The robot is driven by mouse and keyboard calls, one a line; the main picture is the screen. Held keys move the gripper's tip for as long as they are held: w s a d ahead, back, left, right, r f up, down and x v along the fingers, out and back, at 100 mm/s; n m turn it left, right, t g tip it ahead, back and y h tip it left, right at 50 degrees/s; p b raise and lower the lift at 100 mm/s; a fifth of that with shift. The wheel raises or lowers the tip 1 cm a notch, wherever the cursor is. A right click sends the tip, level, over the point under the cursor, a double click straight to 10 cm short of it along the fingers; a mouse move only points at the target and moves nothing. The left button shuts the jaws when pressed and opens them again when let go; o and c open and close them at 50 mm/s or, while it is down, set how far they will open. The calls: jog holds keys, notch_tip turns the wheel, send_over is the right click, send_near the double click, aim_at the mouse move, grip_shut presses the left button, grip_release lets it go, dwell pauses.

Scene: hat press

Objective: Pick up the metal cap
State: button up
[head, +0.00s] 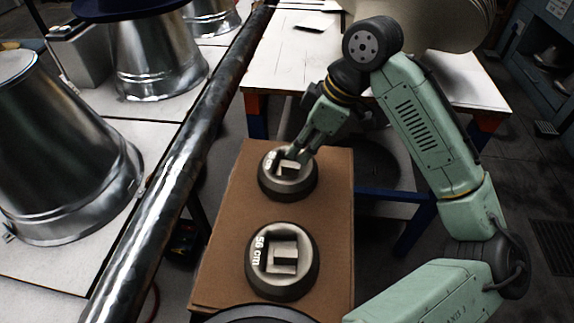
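Two round grey metal caps lie on a brown board in the head view. The far cap (288,186) has a square recess with a raised bar in its middle and a white marking on its left. The near cap (282,262) looks alike and is marked "56 cm". My gripper (297,156) is at the far cap, its fingertips at the upper right of the recess. The fingers overlap the cap's far edge and hide part of it. I cannot tell whether they touch or grip the bar.
The brown board (225,240) carries the caps; a dark round edge (258,314) shows at the bottom. A thick dark metal pipe (180,165) runs along the left. Shiny metal cones (60,150) stand beyond it. A white table (280,70) is behind.

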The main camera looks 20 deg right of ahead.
aim_at(289, 164)
jog(key=shift+p+x, duration=0.6)
jog(key=shift+x, duration=2.75)
jog(key=shift+w, duration=0.2)
grip_shut()
